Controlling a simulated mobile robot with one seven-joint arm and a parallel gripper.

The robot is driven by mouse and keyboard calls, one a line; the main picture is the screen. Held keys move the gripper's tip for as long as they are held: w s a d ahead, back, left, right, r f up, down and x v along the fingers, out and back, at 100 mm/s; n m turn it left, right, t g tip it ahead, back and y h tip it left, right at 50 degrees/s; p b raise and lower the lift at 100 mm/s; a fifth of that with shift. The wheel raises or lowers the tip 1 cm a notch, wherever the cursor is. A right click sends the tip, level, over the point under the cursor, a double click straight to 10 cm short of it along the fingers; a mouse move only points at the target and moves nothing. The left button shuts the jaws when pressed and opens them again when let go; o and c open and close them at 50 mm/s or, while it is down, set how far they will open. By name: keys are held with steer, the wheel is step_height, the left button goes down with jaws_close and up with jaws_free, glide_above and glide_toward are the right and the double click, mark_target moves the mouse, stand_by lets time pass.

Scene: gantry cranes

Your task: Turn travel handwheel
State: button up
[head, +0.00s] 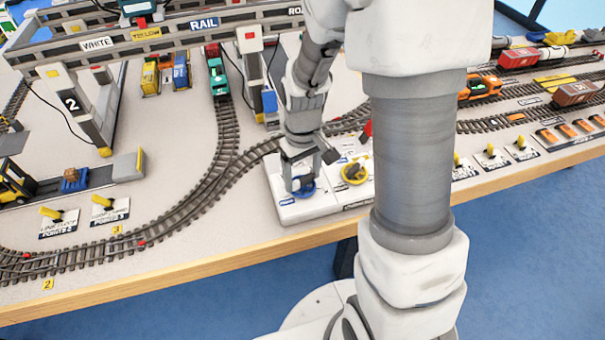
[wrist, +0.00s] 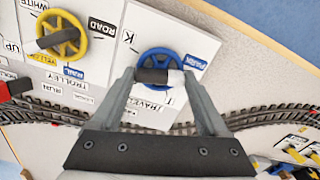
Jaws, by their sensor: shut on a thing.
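The travel handwheel is a blue wheel (head: 302,190) on a white control panel near the table's front edge. My gripper (head: 300,172) points down over the wheel. In the wrist view my gripper (wrist: 158,76) has one finger on each side of the knob and is shut on it. My gripper hides part of the wheel in the head view.
A yellow handwheel (head: 355,172) stands just right of the blue one. Model railway track (head: 205,195) curves past the panel's left side. The gantry crane (head: 150,40) spans the table's back left. Small yellow levers (head: 110,207) stand at front left.

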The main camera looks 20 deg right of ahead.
mark_target(302, 178)
steer(key=o, duration=1.2)
steer(key=shift+o, duration=0.2)
step_height(302, 178, up, 18)
steer(key=p, duration=0.3)
steer(key=shift+f+p, duration=0.25)
steer(key=shift+p, duration=0.15)
